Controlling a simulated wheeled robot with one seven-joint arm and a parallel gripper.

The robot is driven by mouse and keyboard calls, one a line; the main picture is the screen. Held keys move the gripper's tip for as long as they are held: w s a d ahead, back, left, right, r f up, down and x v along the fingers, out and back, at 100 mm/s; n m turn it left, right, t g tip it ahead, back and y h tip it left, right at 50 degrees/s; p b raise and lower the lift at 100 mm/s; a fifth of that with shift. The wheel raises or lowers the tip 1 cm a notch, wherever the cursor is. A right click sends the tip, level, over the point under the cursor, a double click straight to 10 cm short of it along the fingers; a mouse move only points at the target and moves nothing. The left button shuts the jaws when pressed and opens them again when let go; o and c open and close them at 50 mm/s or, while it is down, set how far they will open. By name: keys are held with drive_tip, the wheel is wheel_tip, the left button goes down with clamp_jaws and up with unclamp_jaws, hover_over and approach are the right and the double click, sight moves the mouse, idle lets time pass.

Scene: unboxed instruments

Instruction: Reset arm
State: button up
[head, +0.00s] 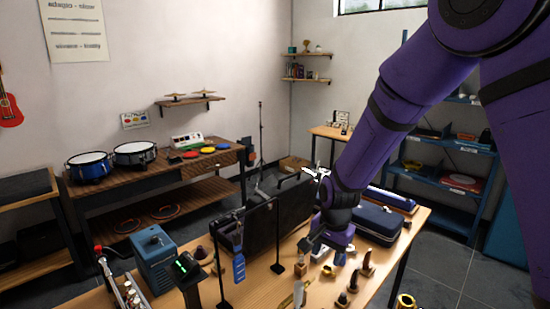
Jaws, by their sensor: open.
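My purple arm reaches down from the upper right in the head view. My gripper (322,257) is open, low over the wooden table (262,290), among small items standing there. Its dark fingers are small in the picture, and I see nothing held between them. I cannot tell whether the fingers touch anything.
Small stands with dark pieces (367,262) sit close right of my gripper. A dark blue case (378,222) lies behind them. A black upright panel (268,225), a blue tag (239,266) and a blue-grey box (154,258) stand left. Open floor (450,270) lies right.

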drive_tip(key=s+d+r+n+t, duration=0.1)
drive_tip(key=s+d+r, duration=0.2)
drive_tip(key=r, duration=0.3)
drive_tip(key=s+d+r+n, duration=0.1)
drive_tip(key=s+d+r, duration=0.25)
drive_tip(key=r, duration=0.35)
drive_tip(key=s+d+r+n+t, duration=0.1)
drive_tip(key=s+d+r+n, duration=0.1)
drive_tip(key=s+d+r, duration=0.3)
drive_tip(key=s+d+r+n+t, duration=0.1)
drive_tip(key=s+d+r, duration=0.2)
drive_tip(key=s, duration=0.4)
drive_tip(key=s+d+r+n+t, duration=0.1)
drive_tip(key=s+d+r+n, duration=0.1)
drive_tip(key=s+r, duration=0.3)
drive_tip(key=s, duration=0.2)
drive_tip(key=shift+s+d+r+h, duration=0.2)
drive_tip(key=shift+s+d+h, duration=0.1)
drive_tip(key=shift+s+d, duration=0.1)
